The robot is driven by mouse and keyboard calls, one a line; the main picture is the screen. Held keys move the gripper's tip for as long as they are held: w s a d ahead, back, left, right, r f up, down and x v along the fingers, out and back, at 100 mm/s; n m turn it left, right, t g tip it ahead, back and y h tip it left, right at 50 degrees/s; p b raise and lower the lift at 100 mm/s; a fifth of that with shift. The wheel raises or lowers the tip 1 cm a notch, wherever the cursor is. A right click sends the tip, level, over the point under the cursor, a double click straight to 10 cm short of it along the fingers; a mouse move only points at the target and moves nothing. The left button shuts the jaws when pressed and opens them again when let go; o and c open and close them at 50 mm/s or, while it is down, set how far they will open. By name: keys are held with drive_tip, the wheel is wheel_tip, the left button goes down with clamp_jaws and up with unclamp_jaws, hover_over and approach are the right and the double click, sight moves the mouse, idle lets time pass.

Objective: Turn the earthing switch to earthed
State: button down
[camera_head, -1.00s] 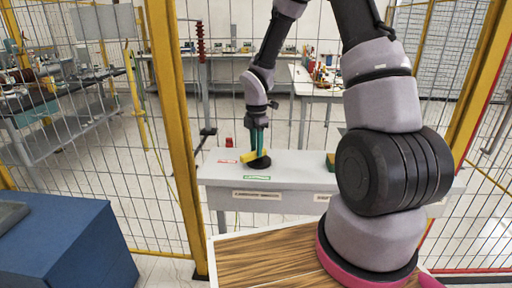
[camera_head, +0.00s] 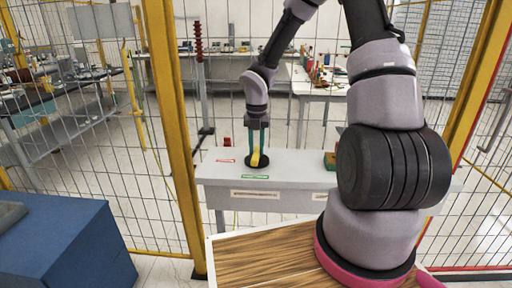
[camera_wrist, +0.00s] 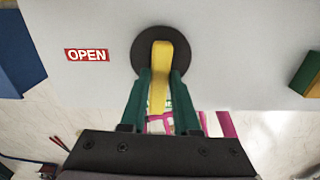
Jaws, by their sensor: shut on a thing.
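The earthing switch is a yellow handle (camera_head: 256,158) on a round black base (camera_head: 265,163), on top of the grey bench (camera_head: 300,165). In the wrist view the handle (camera_wrist: 161,68) runs from the black disc (camera_wrist: 141,48) straight down the picture. My gripper (camera_wrist: 160,78) has its green fingers on both sides of the handle and is shut on it. In the head view the handle points towards the green-framed label (camera_head: 256,177) at the bench front. In the wrist view that label is mostly hidden between the fingers. A red OPEN label (camera_wrist: 87,55) lies left of the disc.
A small red object (camera_head: 227,141) stands at the bench's back left. A green and brown block (camera_head: 330,161) sits to the right. A yellow-framed wire fence (camera_head: 178,140) stands at left, with a blue cabinet (camera_head: 65,245) in front.

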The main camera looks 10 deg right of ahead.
sight(257, 152)
drive_tip(key=shift+s+n, duration=0.15)
drive_tip(key=shift+n, duration=0.25)
drive_tip(key=c, duration=0.6)
unclamp_jaws()
drive_tip(key=shift+c, duration=0.2)
drive_tip(key=shift+r, duration=0.15)
wheel_tip(257, 152, up, 11)
drive_tip(key=shift+f, duration=0.2)
drive_tip(key=shift+r, duration=0.1)
